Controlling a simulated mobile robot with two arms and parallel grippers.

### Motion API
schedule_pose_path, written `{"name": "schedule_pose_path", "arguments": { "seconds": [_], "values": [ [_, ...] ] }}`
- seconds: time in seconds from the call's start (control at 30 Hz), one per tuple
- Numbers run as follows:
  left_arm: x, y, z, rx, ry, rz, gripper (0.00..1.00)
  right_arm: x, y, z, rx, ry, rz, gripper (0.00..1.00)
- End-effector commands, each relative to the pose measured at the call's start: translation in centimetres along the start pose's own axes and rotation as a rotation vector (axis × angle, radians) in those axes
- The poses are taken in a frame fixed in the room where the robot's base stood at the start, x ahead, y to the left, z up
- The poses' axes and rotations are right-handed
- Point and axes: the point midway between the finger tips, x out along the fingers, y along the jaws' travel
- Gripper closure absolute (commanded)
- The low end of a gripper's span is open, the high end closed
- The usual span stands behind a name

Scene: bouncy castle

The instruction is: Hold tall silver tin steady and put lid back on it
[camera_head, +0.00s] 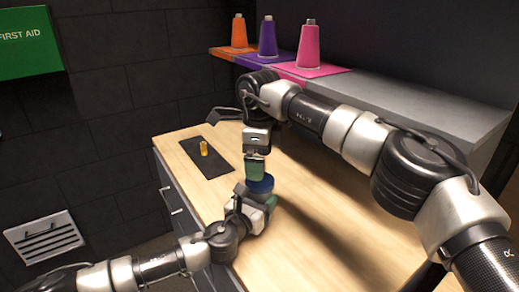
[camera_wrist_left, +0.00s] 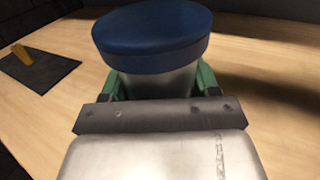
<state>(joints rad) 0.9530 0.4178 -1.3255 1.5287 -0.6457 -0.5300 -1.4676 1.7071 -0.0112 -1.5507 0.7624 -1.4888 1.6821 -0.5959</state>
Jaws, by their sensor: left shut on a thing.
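The tall silver tin (camera_wrist_left: 160,84) stands between the green-padded fingers of my left gripper (camera_head: 258,199), which is shut on it. The round blue lid (camera_wrist_left: 152,32) sits over the tin's top in the left wrist view. Whether it is fully seated I cannot tell. In the head view the lid (camera_head: 262,185) shows just above the left gripper, and the tin's body is mostly hidden. My right gripper (camera_head: 256,172) points down right above the lid. It is seen side-on, so its opening does not show. It does not appear in the left wrist view.
A dark mat (camera_head: 208,168) with a small yellow object (camera_head: 203,148) lies at the table's back left. The wooden tabletop (camera_head: 330,235) is clear to the right. A grey shelf (camera_head: 425,98) behind carries orange, purple and pink cones (camera_head: 308,45).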

Motion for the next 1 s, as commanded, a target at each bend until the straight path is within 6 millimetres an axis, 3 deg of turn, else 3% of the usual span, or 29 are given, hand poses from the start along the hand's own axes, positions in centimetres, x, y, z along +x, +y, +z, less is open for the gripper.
{"name": "schedule_pose_path", "arguments": {
  "seconds": [0.1, 0.3, 0.73, 1.0],
  "values": [
    [0.0, 0.0, 0.0, 0.000, 0.001, 0.000, 1.00, 2.1, 0.0, -0.1, 0.001, 0.002, 0.002, 0.02],
    [0.0, 0.0, 0.0, 0.000, 0.001, 0.000, 1.00, 4.5, 0.0, -0.1, 0.001, 0.001, 0.001, 0.02],
    [0.0, 0.0, 0.0, 0.000, 0.001, 0.000, 1.00, 5.4, 0.0, -0.1, 0.001, 0.000, -0.001, 0.02],
    [0.0, 0.0, 0.0, 0.000, 0.001, 0.000, 1.00, 5.4, 0.0, -0.1, 0.001, 0.000, -0.001, 0.44]
  ]
}}
